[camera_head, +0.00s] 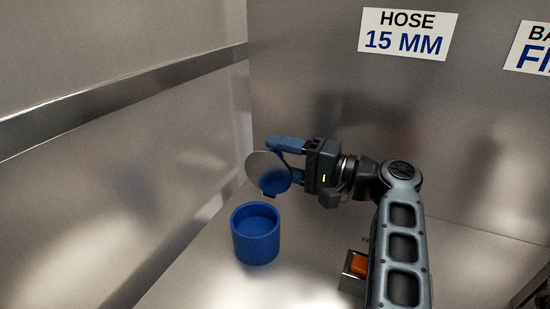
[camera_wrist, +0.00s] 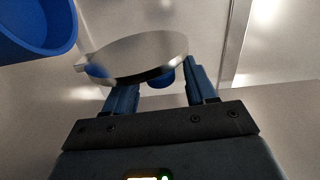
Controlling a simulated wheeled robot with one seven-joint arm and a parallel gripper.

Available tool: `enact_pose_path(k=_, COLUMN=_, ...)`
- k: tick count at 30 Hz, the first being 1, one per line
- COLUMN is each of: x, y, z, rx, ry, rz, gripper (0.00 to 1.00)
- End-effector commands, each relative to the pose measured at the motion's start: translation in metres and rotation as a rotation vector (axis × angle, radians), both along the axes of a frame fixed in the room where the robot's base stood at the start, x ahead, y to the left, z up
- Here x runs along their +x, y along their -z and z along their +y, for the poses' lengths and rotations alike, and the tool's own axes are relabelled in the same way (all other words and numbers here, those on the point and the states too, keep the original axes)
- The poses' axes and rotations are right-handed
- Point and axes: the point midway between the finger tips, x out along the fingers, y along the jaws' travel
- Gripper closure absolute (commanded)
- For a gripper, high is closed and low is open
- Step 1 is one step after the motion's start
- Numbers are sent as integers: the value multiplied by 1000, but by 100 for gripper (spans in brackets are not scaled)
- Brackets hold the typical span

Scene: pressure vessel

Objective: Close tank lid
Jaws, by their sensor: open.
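The tank (camera_head: 256,238) is a blue open-topped cylinder standing upright on the metal floor; part of it shows at the upper left of the wrist view (camera_wrist: 36,32). The lid (camera_head: 262,165) is a round, shiny metal disc, steeply tilted above the tank's back right rim, leaving the mouth uncovered. A small tab on its edge points toward the tank; I cannot tell whether it joins it. My gripper (camera_head: 284,161) is open, its blue fingers right at the lid. In the wrist view, the lid (camera_wrist: 140,52) crosses the fingertips, and a blue knob (camera_wrist: 161,77) shows between them; contact is unclear.
An orange block (camera_head: 358,263) in a metal holder stands on the floor, partly behind my arm. A metal wall with a rail (camera_head: 120,99) runs along the left. A back wall carries a "HOSE 15 MM" sign (camera_head: 408,34). The floor in front of the tank is clear.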

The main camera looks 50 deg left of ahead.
Motion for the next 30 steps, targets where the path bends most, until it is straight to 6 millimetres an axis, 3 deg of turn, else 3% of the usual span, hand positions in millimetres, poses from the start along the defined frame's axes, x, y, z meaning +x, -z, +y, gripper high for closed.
enact_pose_path(k=4, x=-6, y=0, z=10, rx=0, ry=0, rz=0, gripper=44)
enact_pose_path(k=13, x=-6, y=0, z=12, rx=0, ry=0, rz=0, gripper=44)
enact_pose_path(k=30, x=-6, y=0, z=11, rx=-1, ry=0, rz=0, gripper=99)
